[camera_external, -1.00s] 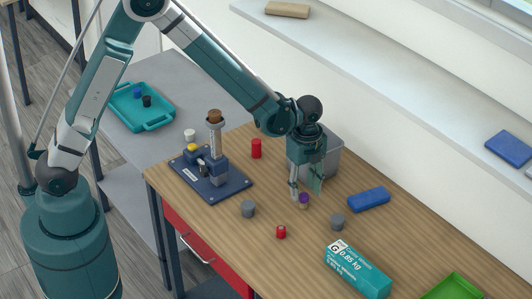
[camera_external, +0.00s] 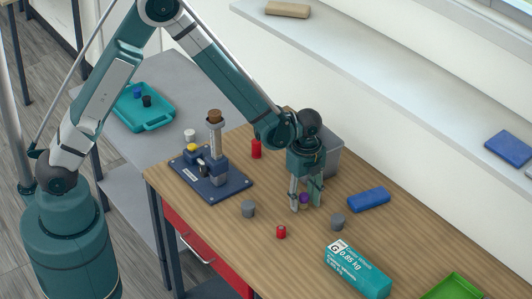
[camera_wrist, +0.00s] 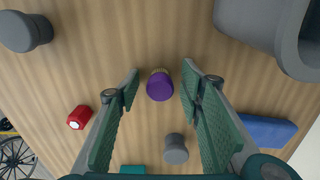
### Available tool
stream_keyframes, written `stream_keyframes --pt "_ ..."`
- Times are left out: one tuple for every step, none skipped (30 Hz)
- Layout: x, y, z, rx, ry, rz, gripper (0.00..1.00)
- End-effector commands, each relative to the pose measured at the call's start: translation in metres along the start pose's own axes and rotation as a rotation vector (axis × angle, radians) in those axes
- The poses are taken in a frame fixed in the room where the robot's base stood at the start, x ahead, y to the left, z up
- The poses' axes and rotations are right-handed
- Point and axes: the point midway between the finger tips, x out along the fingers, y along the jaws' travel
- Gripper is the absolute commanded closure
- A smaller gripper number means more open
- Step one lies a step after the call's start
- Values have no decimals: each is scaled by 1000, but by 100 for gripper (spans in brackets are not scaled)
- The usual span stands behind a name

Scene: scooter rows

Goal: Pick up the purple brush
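The purple brush (camera_wrist: 160,87) shows in the wrist view as a short round purple piece with a tan edge, standing on the wooden table. My gripper (camera_wrist: 160,88) is open, with one green-padded finger on each side of the brush and a gap on both sides. In the external view the brush (camera_external: 304,198) is a small purple spot between the fingers of my gripper (camera_external: 306,209), partly hidden by them. The fingers point down, close to the table top.
Grey cylinders (camera_external: 249,209) (camera_external: 338,221), a small red piece (camera_external: 281,232) and a blue block (camera_external: 369,199) stand around the gripper. A grey bin (camera_external: 331,152) is close behind it. A teal box (camera_external: 357,270) lies at front right. A blue fixture board (camera_external: 212,182) is at left.

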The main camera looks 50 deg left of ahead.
Motion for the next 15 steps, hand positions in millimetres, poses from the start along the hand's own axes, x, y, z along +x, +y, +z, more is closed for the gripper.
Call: stream_keyframes --pt "0 0 0 0 0 0 62" --pt "0 0 0 0 0 0 62" --pt "0 0 0 0 0 0 62" --pt "0 0 0 0 0 0 62" --pt "0 0 0 0 0 0 62" --pt "0 0 0 0 0 0 66" --pt "0 0 0 0 0 0 70" --pt "0 0 0 0 0 0 74" --pt "0 0 0 0 0 0 80" --pt "0 0 0 0 0 0 84" --pt "0 0 0 0 0 0 87" --pt "0 0 0 0 0 0 91" --pt "0 0 0 0 0 0 91" --pt "0 0 0 0 0 0 91" --pt "0 0 0 0 0 0 91"
